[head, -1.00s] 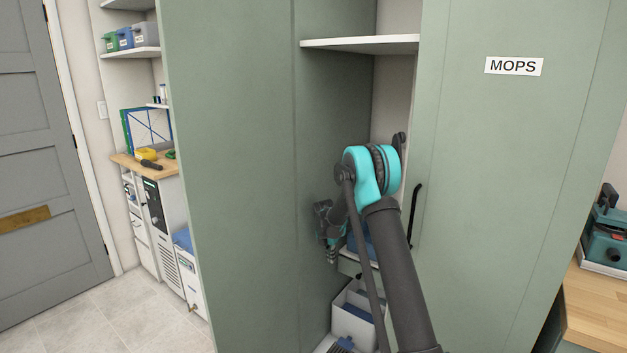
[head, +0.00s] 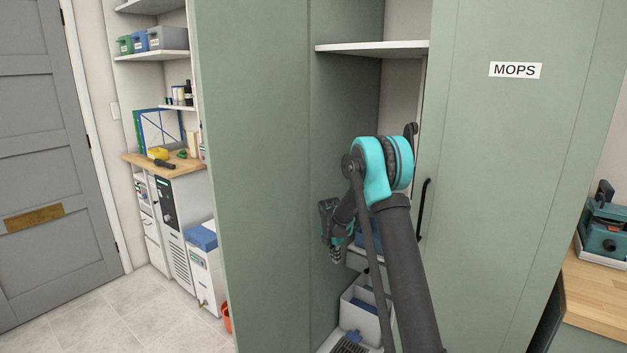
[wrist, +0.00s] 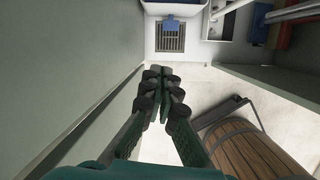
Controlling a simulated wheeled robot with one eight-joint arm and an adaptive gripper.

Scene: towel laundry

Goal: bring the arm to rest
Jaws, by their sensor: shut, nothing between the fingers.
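My gripper (head: 335,256) hangs in front of the open green cabinet, beside the inner face of its open left door (head: 258,180). Its fingers point down and hold nothing. In the wrist view the two dark fingers (wrist: 160,78) are closed together above the pale floor. My arm reaches up from the bottom of the head view, bends at a turquoise joint, and hides part of the cabinet's inside.
The right cabinet door (head: 500,170) with a MOPS label is at the right, its black handle (head: 423,210) close to my arm. A white bin (head: 361,320) stands low inside. A wooden bucket (wrist: 245,150) is near the fingers' right. A wooden counter (head: 600,295) is at far right.

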